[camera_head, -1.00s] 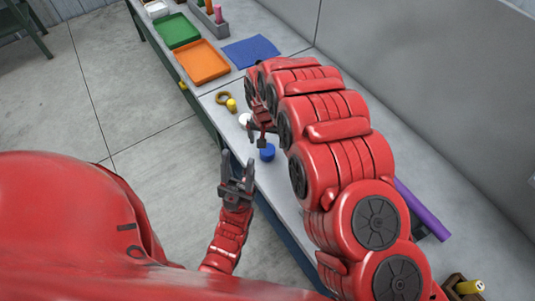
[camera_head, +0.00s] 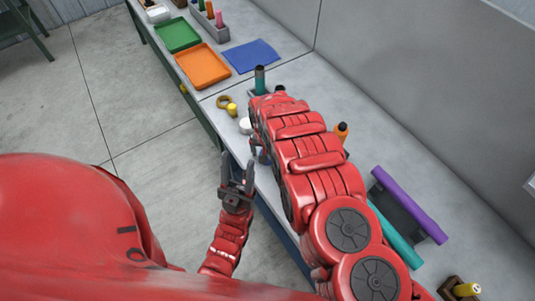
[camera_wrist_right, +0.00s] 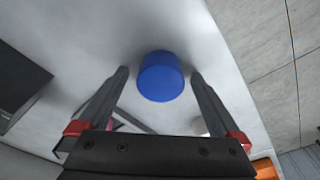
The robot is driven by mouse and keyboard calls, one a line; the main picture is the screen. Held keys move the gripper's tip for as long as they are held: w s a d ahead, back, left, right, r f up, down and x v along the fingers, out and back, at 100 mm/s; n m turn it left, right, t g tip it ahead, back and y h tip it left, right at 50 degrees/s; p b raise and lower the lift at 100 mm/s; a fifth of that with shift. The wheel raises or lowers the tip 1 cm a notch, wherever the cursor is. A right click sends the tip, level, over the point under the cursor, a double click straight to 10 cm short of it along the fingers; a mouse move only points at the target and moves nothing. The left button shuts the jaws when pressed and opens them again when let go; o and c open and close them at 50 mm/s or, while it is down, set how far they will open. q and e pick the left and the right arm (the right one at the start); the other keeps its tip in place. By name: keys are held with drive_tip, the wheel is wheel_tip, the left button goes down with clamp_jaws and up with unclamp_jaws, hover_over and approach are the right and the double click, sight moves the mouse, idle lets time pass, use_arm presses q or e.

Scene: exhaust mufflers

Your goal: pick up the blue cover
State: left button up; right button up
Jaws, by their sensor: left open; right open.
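The blue cover (camera_wrist_right: 160,77) is a short round cap on the grey bench. In the right wrist view it lies between the open fingertips of my right gripper (camera_wrist_right: 159,74), with a gap on each side. In the head view the cover is mostly hidden by my right arm and gripper. My left gripper (camera_head: 237,180) is open and empty, off the front edge of the bench, its fingers pointing up in the picture.
The bench holds an orange tray (camera_head: 203,66), a green tray (camera_head: 178,35), a blue mat (camera_head: 251,55), a small yellow piece (camera_head: 232,109) and a white round piece (camera_head: 245,125). A purple tube (camera_head: 409,205) and a teal tube (camera_head: 396,235) lie behind my right arm.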

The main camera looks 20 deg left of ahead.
drive_tip(key=c, duration=1.2)
drive_tip(key=shift+w+r, duration=0.1)
drive_tip(key=shift+r, duration=0.05)
drive_tip(key=shift+c, duration=0.2)
